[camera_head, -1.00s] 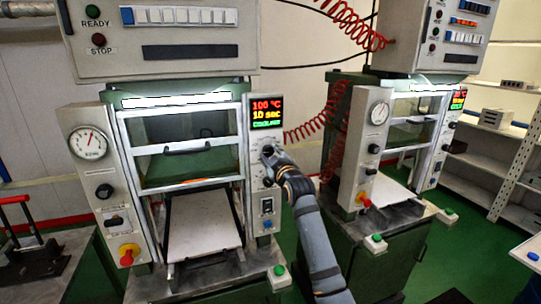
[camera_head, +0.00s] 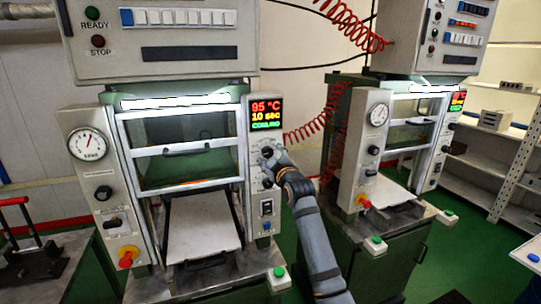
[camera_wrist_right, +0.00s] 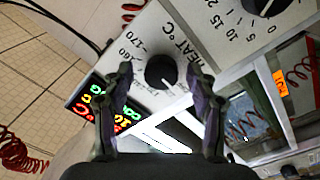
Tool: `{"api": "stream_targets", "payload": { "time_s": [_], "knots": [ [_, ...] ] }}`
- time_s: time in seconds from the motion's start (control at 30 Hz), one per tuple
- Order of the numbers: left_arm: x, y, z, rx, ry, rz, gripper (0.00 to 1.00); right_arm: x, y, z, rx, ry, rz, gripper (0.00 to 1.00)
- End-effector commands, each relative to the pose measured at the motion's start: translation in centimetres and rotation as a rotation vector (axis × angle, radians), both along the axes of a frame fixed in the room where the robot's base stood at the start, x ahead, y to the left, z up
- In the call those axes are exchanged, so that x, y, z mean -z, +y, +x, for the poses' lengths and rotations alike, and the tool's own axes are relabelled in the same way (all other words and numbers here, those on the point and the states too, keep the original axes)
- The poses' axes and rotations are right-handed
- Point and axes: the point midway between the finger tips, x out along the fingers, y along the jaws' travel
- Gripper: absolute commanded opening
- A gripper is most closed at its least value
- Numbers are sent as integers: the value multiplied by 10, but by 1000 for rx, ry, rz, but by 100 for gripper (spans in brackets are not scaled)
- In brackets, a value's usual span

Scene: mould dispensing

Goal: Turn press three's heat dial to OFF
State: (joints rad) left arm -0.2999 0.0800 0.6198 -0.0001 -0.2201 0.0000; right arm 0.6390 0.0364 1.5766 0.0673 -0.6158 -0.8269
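The near press has a grey right-hand panel (camera_head: 258,193) with a lit display (camera_head: 266,113) reading 95 °C, 10 sec and a green word like COOLING. In the right wrist view, the black round heat dial (camera_wrist_right: 161,71) sits on a pale plate marked HEAT °C, with numbers such as 160 and 170 around it. My right gripper (camera_head: 268,155) is at this panel, below the display. In the wrist view the right gripper (camera_wrist_right: 163,82) has its fingers apart, one on each side of the dial, with gaps showing. My left gripper is out of view.
A second press (camera_head: 350,150) stands to the right, with red coiled hoses (camera_head: 335,110) between. A pressure gauge (camera_head: 89,144) and red knob (camera_head: 128,255) are on the near press's left panel. Shelves (camera_head: 490,165) stand far right.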

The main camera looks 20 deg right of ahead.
Motion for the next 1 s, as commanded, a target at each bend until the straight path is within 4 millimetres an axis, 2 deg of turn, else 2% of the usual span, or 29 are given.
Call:
{"api": "stream_targets", "payload": {
  "time_s": [0.27, 0.37, 0.6, 0.7, 0.83, 1.0],
  "knots": [
    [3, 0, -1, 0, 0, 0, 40, 1, 0, -7, 0, 1, 1, 58],
    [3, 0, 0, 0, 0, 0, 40, 2, 0, -24, 0, 1, 1, 58],
    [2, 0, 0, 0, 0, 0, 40, 3, -2, -83, 0, 1, -1, 58],
    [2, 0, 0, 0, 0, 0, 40, 3, -2, -101, 0, 1, 0, 58],
    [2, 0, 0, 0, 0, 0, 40, 3, -3, -116, 0, 1, 0, 58],
    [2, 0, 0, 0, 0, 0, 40, 3, -3, -121, 1, 1, 1, 58]
  ]
}}
